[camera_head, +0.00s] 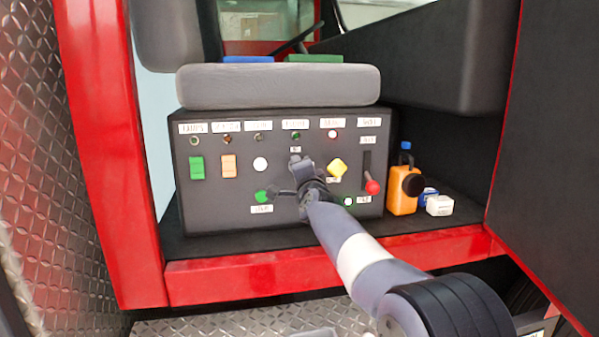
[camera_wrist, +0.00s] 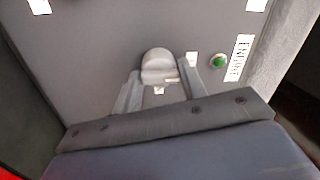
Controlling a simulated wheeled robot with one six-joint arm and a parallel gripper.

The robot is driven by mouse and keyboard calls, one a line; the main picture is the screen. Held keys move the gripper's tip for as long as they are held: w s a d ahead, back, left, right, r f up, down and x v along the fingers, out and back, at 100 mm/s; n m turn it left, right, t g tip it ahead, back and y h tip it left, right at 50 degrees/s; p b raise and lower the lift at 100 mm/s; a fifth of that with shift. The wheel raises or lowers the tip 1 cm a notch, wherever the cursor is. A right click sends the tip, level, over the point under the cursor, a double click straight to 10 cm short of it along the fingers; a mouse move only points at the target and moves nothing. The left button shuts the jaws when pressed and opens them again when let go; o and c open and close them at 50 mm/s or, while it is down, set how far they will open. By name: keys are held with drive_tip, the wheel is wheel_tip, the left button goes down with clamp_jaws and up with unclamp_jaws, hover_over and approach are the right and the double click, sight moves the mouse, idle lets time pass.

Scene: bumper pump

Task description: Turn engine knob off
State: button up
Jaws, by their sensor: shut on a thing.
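The engine knob (camera_wrist: 158,66) is a rounded grey knob on the dark grey control panel (camera_head: 225,215). In the wrist view it sits between the two fingers of my gripper (camera_wrist: 161,84), which is shut on it. Small white labels lie beside it. The green engine light (camera_wrist: 219,61) and the white ENGINE label (camera_wrist: 240,57) are to its right there. In the head view my gripper (camera_head: 292,180) is at the middle of the panel and largely hides the knob. The engine light (camera_head: 296,135) shows above it.
A green switch (camera_head: 196,167), an orange switch (camera_head: 228,165), a white button (camera_head: 260,164), a green button (camera_head: 261,196) and a yellow knob (camera_head: 338,168) surround my gripper. A red-tipped lever (camera_head: 372,187) is at right. An orange bottle (camera_head: 402,198) stands beside the panel.

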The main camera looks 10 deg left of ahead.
drive_tip(key=shift+f, duration=0.4)
drive_tip(key=o, duration=0.6)
drive_tip(key=shift+o, duration=1.4)
drive_tip(key=shift+r, duration=0.15)
drive_tip(key=shift+r, duration=0.1)
drive_tip(key=b+v, duration=0.5)
drive_tip(key=v, duration=0.5)
drive_tip(key=shift+s, duration=0.35)
drive_tip(key=shift+d, duration=0.1)
